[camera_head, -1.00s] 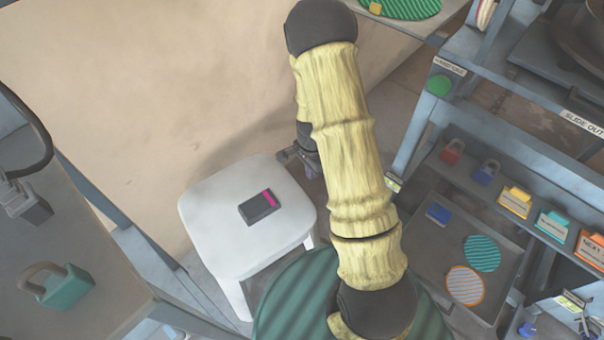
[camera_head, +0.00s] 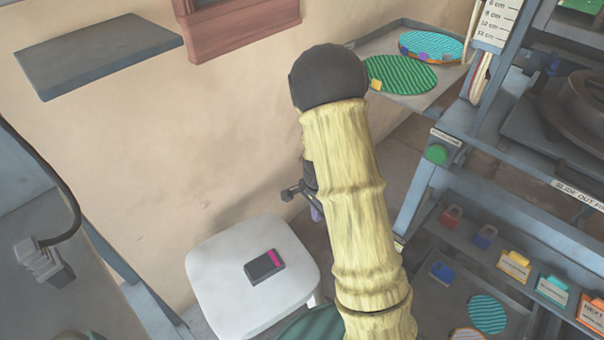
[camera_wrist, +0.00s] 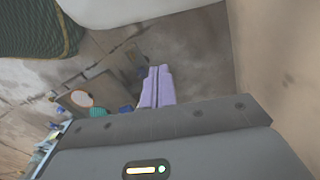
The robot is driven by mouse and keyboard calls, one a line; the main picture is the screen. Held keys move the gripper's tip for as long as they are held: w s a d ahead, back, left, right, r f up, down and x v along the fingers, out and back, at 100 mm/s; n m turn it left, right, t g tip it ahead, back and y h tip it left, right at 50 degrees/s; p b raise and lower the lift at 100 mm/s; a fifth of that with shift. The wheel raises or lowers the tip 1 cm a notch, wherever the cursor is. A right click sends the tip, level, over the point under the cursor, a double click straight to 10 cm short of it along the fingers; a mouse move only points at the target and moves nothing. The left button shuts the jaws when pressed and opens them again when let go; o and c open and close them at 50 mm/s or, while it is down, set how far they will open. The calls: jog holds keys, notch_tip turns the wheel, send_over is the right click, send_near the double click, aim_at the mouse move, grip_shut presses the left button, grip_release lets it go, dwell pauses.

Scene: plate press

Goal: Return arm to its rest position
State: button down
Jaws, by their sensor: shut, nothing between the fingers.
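My arm stands up from the bottom of the head view and bends at a dark joint near the upper middle. My gripper (camera_head: 316,213) is mostly hidden behind the arm there, with only a small purple part showing. In the wrist view my gripper (camera_wrist: 156,88) has its two purple fingers side by side, shut with nothing between them. It points down toward bare floor, clear of any object.
A white stool (camera_head: 215,276) with a dark and pink device (camera_head: 264,266) stands left of my arm. A press frame (camera_head: 428,200) with a green button (camera_head: 436,154) stands right. A tray (camera_head: 408,103) holds patterned plates behind. A wall shelf (camera_head: 97,55) hangs upper left.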

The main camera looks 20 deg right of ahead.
jog(key=s+a+r+n+t, duration=0.1)
jog(key=s+a+r+n, duration=0.1)
jog(key=s+r+n, duration=0.5)
jog(key=s+a+r+n+t, duration=0.2)
jog(key=s+r+n, duration=0.3)
jog(key=r+n, duration=0.3)
notch_tip(320, 180, up, 37)
jog(key=p, duration=3.6)
jog(key=shift+s+d+f+m, duration=0.2)
jog(key=shift+s+m, duration=0.15)
jog(key=shift+m, duration=0.05)
jog(key=shift+w+d, duration=0.1)
